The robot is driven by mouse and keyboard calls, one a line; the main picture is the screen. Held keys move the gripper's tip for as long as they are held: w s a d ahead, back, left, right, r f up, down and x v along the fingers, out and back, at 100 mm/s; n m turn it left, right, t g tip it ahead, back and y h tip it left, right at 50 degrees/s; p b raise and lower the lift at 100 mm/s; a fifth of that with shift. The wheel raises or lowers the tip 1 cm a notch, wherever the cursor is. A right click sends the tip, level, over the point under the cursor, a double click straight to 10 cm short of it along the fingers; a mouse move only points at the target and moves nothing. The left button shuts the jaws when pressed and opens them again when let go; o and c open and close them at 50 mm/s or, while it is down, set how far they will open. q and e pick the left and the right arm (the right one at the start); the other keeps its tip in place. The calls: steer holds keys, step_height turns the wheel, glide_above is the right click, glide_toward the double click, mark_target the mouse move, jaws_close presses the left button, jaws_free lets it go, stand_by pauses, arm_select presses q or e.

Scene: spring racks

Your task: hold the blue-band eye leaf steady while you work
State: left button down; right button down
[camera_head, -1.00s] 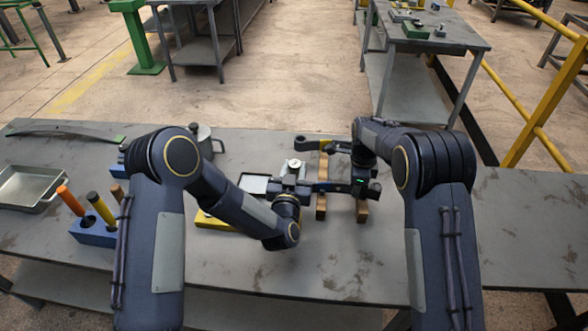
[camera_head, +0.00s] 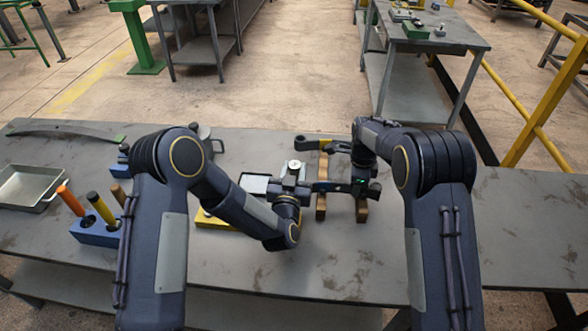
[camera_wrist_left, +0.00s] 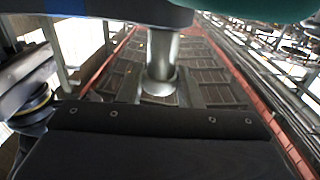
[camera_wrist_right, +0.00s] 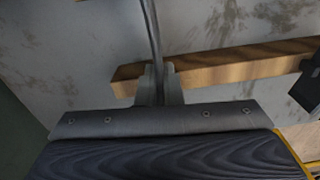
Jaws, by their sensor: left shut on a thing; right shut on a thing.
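The blue-band eye leaf (camera_head: 326,186) is a dark bar with a blue band, lying across two wooden blocks (camera_head: 321,207) near the table's middle. My right gripper (camera_head: 360,184) is shut on it; the right wrist view shows the thin leaf (camera_wrist_right: 151,40) edge-on between the fingertips (camera_wrist_right: 159,85), beside a wooden block. My left gripper (camera_head: 293,186) is at the leaf's left end, shut on what looks like a metal cylinder (camera_wrist_left: 162,62). A silver round-topped piece (camera_head: 294,166) stands there. The leaf's left end is partly hidden by my gripper.
At left are a blue tool holder (camera_head: 95,234) with several handles, a metal tray (camera_head: 25,187) and a long curved leaf (camera_head: 65,128). The front right table is clear.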

mark_target(294, 167)
arm_select(q)
steer(key=shift+f, duration=1)
stand_by(0.5)
steer(key=c, duration=0.6)
jaws_free()
steer(key=shift+o, duration=0.2)
steer(key=shift+r, duration=3.5)
